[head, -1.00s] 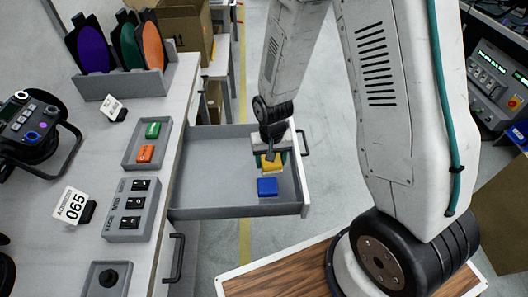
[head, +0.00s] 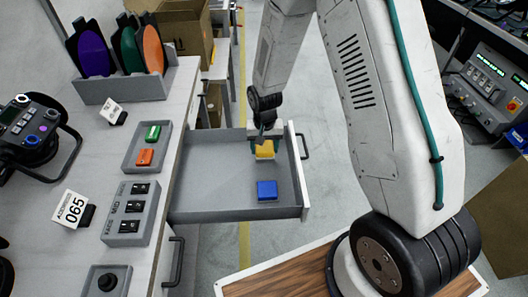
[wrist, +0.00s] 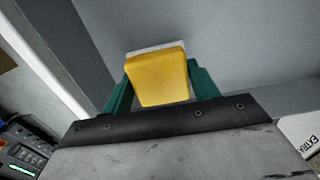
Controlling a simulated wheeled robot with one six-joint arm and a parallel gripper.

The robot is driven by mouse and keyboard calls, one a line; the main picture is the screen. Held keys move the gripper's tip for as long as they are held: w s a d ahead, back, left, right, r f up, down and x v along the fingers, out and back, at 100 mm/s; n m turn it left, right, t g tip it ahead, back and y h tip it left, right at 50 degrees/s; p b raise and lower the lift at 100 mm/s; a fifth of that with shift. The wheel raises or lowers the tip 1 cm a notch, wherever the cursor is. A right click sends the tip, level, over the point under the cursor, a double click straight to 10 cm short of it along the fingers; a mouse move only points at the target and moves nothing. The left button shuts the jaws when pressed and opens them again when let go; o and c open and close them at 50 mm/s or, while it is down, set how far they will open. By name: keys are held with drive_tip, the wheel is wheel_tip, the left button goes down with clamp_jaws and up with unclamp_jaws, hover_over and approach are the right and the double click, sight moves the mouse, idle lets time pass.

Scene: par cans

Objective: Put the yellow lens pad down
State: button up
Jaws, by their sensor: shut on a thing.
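The yellow lens pad (head: 265,150) is a small block held over the open grey drawer (head: 215,185), toward its back right. It fills the middle of the wrist view (wrist: 160,78). My gripper (head: 262,143) is shut on it, with a green finger on each side in the wrist view (wrist: 158,85). The pad is above or at the drawer floor; I cannot tell whether it touches. A blue block (head: 267,190) lies in the drawer in front of it, apart from it.
A switch box (head: 132,212) stands in front. The drawer's left and middle floor is clear.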

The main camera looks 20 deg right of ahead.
sight(264, 152)
drive_tip(key=shift+w, duration=0.4)
drive_tip(key=shift+f, duration=1.75)
drive_tip(key=shift+f, duration=0.1)
drive_tip(key=o, duration=1)
drive_tip(key=shift+o, duration=0.2)
